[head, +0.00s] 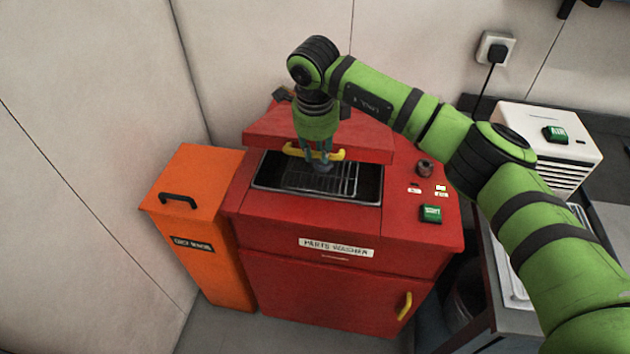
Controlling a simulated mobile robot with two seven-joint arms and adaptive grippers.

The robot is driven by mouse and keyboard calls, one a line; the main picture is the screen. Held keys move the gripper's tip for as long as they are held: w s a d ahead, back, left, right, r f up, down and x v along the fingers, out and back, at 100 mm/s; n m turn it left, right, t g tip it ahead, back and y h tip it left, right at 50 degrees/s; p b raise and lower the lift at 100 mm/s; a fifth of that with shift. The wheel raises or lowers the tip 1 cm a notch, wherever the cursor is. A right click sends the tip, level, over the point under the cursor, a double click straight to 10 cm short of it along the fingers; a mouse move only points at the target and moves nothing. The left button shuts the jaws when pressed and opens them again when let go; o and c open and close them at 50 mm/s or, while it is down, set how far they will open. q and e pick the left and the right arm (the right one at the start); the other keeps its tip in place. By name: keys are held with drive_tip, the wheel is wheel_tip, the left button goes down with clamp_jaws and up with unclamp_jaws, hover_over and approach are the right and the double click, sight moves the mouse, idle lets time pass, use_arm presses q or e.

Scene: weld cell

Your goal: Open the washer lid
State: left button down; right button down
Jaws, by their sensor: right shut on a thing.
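The red parts washer (330,225) stands in the middle of the head view. Its red lid (368,142) is raised at the back, leaving the dark basin with a wire rack (345,182) showing below. A yellow handle (335,155) runs along the lid's front edge. My right gripper (318,160) reaches down from above and is shut on the yellow handle. My wrist and forearm hide part of the lid's top. My left gripper is not in view.
An orange bin (205,225) with a black handle stands against the washer's left side. A knob (424,168) and a green start button (431,213) sit right of the basin. A white unit (550,140) stands on the bench at right. Walls are close behind and left.

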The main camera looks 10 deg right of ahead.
drive_tip(key=shift+w+d+r+p, duration=0.35)
drive_tip(key=shift+w+r, duration=0.45)
drive_tip(key=shift+r, duration=0.4)
drive_tip(key=shift+w+d+r+p, duration=0.25)
drive_tip(key=shift+w+r, duration=0.55)
drive_tip(key=shift+r, duration=0.4)
drive_tip(key=shift+w+d+r+p, duration=0.25)
drive_tip(key=shift+w+d+r, duration=0.15)
drive_tip(key=shift+w+r, duration=0.6)
drive_tip(key=shift+s+r, duration=0.1)
drive_tip(key=shift+s, duration=0.1)
